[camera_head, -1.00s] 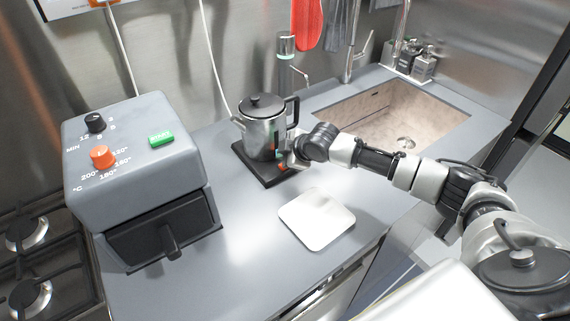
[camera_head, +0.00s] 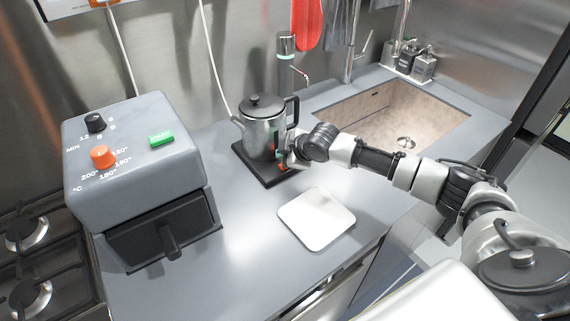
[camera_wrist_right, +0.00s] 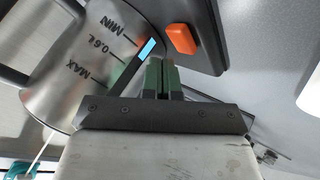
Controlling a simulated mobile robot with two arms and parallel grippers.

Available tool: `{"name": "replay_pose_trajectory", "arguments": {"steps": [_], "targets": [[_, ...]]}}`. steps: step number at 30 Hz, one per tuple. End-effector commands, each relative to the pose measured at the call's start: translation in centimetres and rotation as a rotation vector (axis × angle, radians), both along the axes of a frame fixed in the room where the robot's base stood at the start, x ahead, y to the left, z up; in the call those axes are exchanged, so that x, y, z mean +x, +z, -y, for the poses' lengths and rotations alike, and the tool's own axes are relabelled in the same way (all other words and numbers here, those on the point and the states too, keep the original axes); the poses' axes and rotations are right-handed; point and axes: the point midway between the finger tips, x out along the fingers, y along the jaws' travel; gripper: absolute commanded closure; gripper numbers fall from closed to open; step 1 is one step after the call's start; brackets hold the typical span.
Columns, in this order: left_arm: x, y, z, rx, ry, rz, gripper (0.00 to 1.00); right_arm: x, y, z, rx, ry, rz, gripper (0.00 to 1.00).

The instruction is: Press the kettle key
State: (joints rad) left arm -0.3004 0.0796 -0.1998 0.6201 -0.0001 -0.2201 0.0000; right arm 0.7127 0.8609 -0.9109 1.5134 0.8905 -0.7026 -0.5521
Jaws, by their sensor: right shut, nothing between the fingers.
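A steel kettle (camera_head: 263,133) with a black lid and handle stands upright on its dark base (camera_head: 262,172) near the back wall. In the right wrist view the kettle (camera_wrist_right: 75,75) shows its level marks and a lit blue strip. An orange key (camera_wrist_right: 181,39) sits on the dark base beside it. My right gripper (camera_head: 285,165) is at the kettle base's right side. In the wrist view my right gripper (camera_wrist_right: 163,65) is shut and empty, its green fingertips close to the orange key and apart from it in the picture. My left gripper is out of view.
A grey oven (camera_head: 140,165) with knobs and a green start button stands at the left. A white plate (camera_head: 316,220) lies on the counter in front of the kettle. A sink (camera_head: 400,125) is at the right, and a hob (camera_head: 35,260) at the far left.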

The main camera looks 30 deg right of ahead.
Motion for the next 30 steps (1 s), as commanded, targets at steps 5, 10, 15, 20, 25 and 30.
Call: {"name": "replay_pose_trajectory", "arguments": {"steps": [5,10,15,20,25,30], "targets": [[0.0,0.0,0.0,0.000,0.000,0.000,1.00,0.0,-0.3,0.0,0.000,0.000,-0.001,1.00],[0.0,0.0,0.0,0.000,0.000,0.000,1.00,0.0,-0.8,0.0,0.000,0.000,0.000,1.00],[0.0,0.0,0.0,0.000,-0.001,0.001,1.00,0.0,-0.8,0.0,0.000,0.000,0.000,1.00],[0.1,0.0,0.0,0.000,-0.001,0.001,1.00,0.0,-0.8,0.0,0.000,0.000,0.000,1.00],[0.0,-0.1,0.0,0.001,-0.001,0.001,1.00,0.0,-1.0,0.0,0.000,0.000,0.000,1.00],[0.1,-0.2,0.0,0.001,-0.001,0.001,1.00,0.0,-1.2,0.0,0.000,0.000,0.000,1.00]]}}
